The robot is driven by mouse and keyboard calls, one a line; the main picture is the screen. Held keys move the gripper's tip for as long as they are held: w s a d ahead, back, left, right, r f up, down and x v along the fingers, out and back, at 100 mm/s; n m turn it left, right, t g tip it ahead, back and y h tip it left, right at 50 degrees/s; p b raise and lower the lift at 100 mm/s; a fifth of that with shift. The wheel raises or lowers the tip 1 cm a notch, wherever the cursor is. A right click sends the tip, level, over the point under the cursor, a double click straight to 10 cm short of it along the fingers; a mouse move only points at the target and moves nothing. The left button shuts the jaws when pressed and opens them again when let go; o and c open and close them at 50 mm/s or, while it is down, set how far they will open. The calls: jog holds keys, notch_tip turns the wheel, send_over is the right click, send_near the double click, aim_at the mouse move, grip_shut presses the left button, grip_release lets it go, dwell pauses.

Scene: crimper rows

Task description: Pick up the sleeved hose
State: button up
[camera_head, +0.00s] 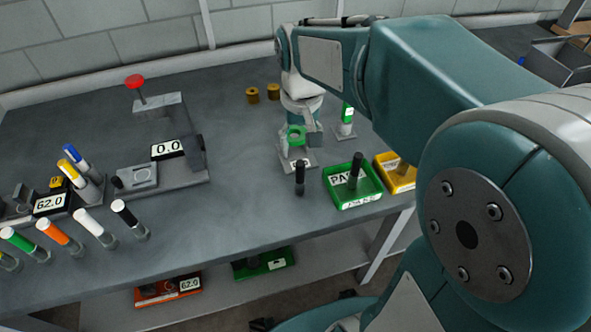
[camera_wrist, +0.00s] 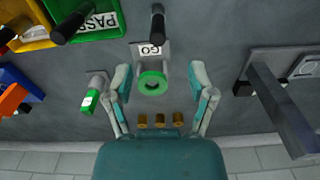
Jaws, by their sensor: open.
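A short black hose piece (camera_head: 300,178) stands upright on the bench in front of a green ring gauge (camera_head: 296,135) marked GO; it also shows in the wrist view (camera_wrist: 157,24). My gripper (camera_wrist: 160,85) is open and empty. In the wrist view its fingers are spread on either side of the green ring (camera_wrist: 152,83), above it, apart from the black hose. In the head view my gripper (camera_head: 300,118) partly hides the gauge stand.
A green PASS tray (camera_head: 366,199) holding another black piece and a yellow tray (camera_head: 398,184) stand right of the hose. A small green-fronted stand (camera_head: 346,120) is behind. Several coloured pieces, a scale (camera_head: 170,149) and a press (camera_head: 158,102) are left. Brass pieces (camera_head: 253,95) lie behind.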

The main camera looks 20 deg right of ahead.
aim_at(300, 163)
jog(key=shift+w+f, duration=0.35)
jog(key=shift+f, duration=0.2)
jog(key=f, duration=1)
jog(key=shift+w+d+f, duration=0.1)
jog(key=shift+d, duration=0.1)
grip_shut()
